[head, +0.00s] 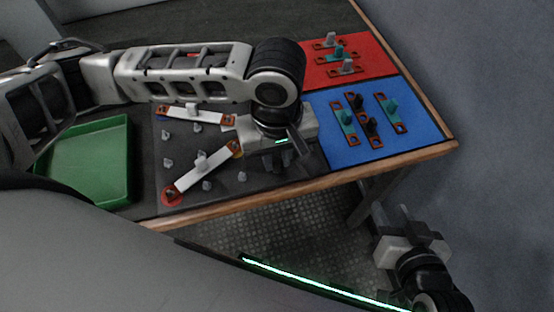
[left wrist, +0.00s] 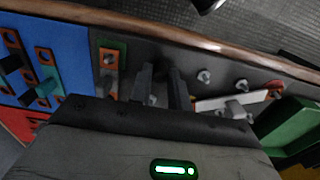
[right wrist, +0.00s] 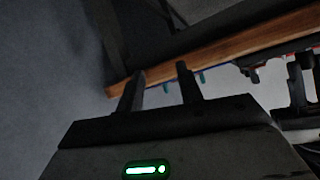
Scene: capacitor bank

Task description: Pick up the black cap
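Two black caps show on the blue mat (head: 415,135) in the head view, one black cap (head: 354,102) further back and another black cap (head: 370,127) nearer the front. Each sits on a dark bar with orange ends, beside teal-capped pieces (head: 391,106). A black cap (left wrist: 12,63) also shows at the left of the left wrist view. My left gripper (head: 288,158) is over the dark grey mat, left of the blue mat; its fingers (left wrist: 161,85) are apart with nothing held between them. My right gripper (head: 408,222) is off the table's front edge; its fingers (right wrist: 160,85) are open and empty.
A red mat (head: 375,72) with grey- and teal-capped pieces lies behind the blue one. White bars (head: 218,163) and several grey pegs stand on the dark grey mat (head: 222,200). A green tray (head: 120,165) is at the left. A wooden edge (head: 400,158) borders the table.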

